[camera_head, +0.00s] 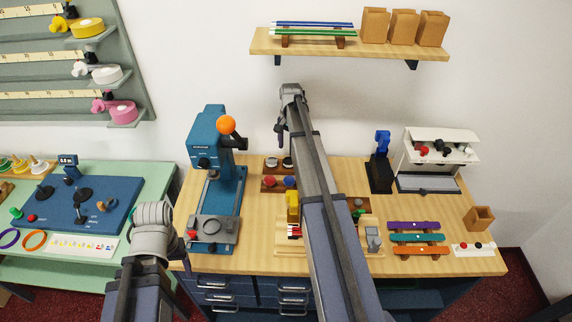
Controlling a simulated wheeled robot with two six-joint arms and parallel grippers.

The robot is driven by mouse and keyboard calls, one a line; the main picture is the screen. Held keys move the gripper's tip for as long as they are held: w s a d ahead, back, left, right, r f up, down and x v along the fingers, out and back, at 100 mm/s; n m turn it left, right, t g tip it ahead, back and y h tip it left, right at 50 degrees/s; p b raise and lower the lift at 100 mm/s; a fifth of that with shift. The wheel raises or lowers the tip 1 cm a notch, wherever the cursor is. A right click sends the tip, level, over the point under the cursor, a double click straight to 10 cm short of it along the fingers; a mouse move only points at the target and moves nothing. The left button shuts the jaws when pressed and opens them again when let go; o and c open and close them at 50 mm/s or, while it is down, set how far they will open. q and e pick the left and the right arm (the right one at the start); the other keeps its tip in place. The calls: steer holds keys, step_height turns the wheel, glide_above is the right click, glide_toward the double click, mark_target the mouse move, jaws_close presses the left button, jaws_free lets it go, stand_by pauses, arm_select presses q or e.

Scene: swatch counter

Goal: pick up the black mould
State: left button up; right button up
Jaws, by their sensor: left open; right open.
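I cannot tell for certain which piece is the black mould. Two dark round pieces with pale tops (272,163) sit in a small brown rack behind a red piece (270,182) and a blue piece (289,182), right of the blue press. Other small black pieces sit in the white rack (438,146) at the right. My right gripper (281,140) hangs open above and behind the brown rack, near the wall. Its arm crosses the counter and hides part of its middle. My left gripper (187,262) is open, low at the counter's front left edge, mostly hidden by its wrist.
The blue press (216,180) with an orange knob stands tall on the wooden counter (342,172). A black stand (380,175) and coloured bars (416,237) are at right. A shelf (350,44) hangs above. A green table (150,180) adjoins left.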

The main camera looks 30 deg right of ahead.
mark_target(289, 161)
steer(key=shift+s+a+f+b, duration=0.1)
steer(key=shift+a+f+b, duration=0.05)
steer(key=shift+f+b, duration=2.85)
steer(key=shift+p, duration=0.3)
jaws_close()
